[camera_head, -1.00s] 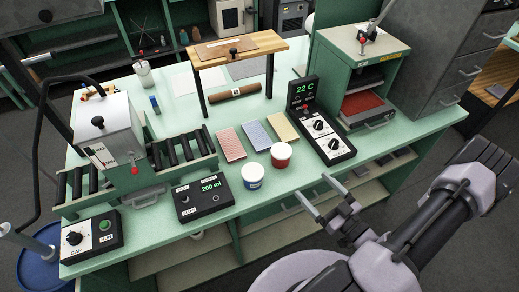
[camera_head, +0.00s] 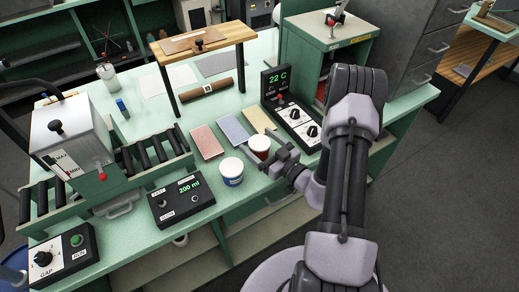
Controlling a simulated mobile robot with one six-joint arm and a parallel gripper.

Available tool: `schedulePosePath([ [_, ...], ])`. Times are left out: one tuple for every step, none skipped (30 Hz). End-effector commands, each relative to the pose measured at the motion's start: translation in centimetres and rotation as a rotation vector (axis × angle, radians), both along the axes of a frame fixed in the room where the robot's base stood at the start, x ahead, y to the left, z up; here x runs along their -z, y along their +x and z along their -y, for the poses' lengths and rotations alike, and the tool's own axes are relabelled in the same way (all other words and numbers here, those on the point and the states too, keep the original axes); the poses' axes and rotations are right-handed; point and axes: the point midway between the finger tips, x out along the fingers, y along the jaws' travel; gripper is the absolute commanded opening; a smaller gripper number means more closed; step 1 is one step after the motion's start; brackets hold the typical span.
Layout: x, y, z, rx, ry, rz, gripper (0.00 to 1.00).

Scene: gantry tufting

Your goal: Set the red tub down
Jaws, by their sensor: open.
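The red tub (camera_head: 259,143) with a pale top stands upright on the green bench, just right of and behind the blue tub (camera_head: 231,174). My gripper (camera_head: 268,162) is open at the red tub, reaching in from the right. Its fingers cover the tub's lower right side. I cannot tell whether the fingers touch the tub or are on both sides of it.
Pink, blue and yellow cards (camera_head: 234,129) lie behind the tubs. A black controller reading 22 C (camera_head: 292,118) stands close to the right. The bench's front edge runs close in front.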

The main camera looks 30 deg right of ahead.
Motion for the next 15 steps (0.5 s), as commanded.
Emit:
schedulePosePath([
  [-0.03,-0.02,0.00,0.000,0.000,0.000,0.88],
  [-0.03,-0.03,0.01,0.000,0.000,0.000,0.88],
  [-0.03,-0.04,0.01,0.000,0.000,0.000,0.80],
  [-0.03,-0.04,0.01,0.000,0.000,0.000,0.75],
  [-0.02,-0.05,0.01,0.000,0.000,0.000,0.69],
  [-0.02,-0.05,0.00,0.000,0.000,0.000,0.61],
  [-0.02,-0.05,0.00,0.000,0.000,0.000,0.55],
  [-0.02,-0.06,0.00,0.000,0.000,0.000,0.49],
  [-0.02,-0.06,0.00,0.000,0.000,0.000,0.41],
  [-0.01,-0.06,0.00,0.000,0.000,0.000,0.35],
  [-0.01,-0.06,0.00,0.000,0.000,0.000,0.29],
  [-0.01,-0.07,0.01,0.000,0.000,0.000,0.22],
  [-0.01,-0.07,0.01,0.000,0.000,0.000,0.16],
  [-0.02,-0.07,0.02,0.000,0.000,0.000,0.13],
  [-0.02,-0.07,0.02,0.000,0.000,0.000,0.06],
])
